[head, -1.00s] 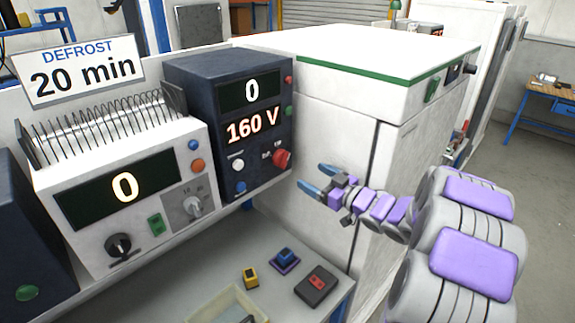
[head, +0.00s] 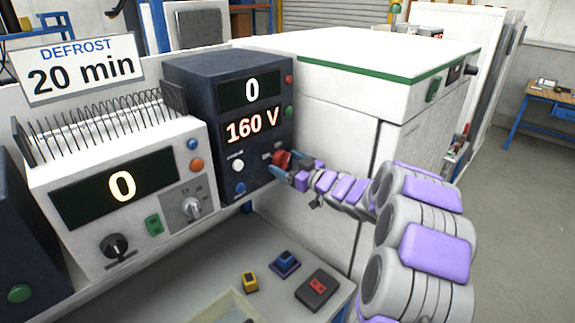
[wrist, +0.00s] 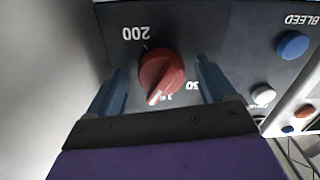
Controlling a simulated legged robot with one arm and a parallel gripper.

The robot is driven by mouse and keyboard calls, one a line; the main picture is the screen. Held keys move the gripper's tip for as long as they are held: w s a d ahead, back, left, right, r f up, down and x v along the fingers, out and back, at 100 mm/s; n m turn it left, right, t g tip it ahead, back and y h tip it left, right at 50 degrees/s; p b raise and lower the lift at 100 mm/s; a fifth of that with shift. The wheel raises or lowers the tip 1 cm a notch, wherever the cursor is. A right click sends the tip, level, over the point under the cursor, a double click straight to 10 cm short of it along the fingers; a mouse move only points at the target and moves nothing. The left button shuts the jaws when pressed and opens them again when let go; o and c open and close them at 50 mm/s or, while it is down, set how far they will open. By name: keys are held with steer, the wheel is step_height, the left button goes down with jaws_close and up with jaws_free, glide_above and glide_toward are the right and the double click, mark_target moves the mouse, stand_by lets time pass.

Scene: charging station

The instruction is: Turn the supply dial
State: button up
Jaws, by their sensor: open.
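The supply dial is a red knob (head: 282,159) low on the right of the dark supply box (head: 207,120), whose displays read 0 and 160 V. In the wrist view the red knob (wrist: 161,74) shows with a pale pointer mark and the figures 200 and 30 around it, upside down. My gripper (head: 277,167) is at the knob in the head view. In the wrist view my gripper (wrist: 160,85) is open, one blue finger on each side of the knob, with a visible gap on both sides. Whether the fingertips reach the panel is hard to tell.
A white unit (head: 130,200) with a 0 display and grey knob stands left of the supply box. A sign (head: 80,68) reads DEFROST 20 min. Small blue, yellow and dark red-topped items (head: 317,288) lie on the bench below. A large white cabinet (head: 330,150) stands behind my arm.

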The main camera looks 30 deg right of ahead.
steer(key=shift+c, duration=0.4)
steer(key=c, duration=1)
steer(key=shift+r+m+p, duration=0.2)
steer(key=shift+m+p, duration=0.1)
steer(key=shift+p, duration=0.7)
steer(key=m+p, duration=0.5)
steer(key=p, duration=0.7)
steer(key=shift+r, duration=0.1)
steer(key=shift+p, duration=0.45)
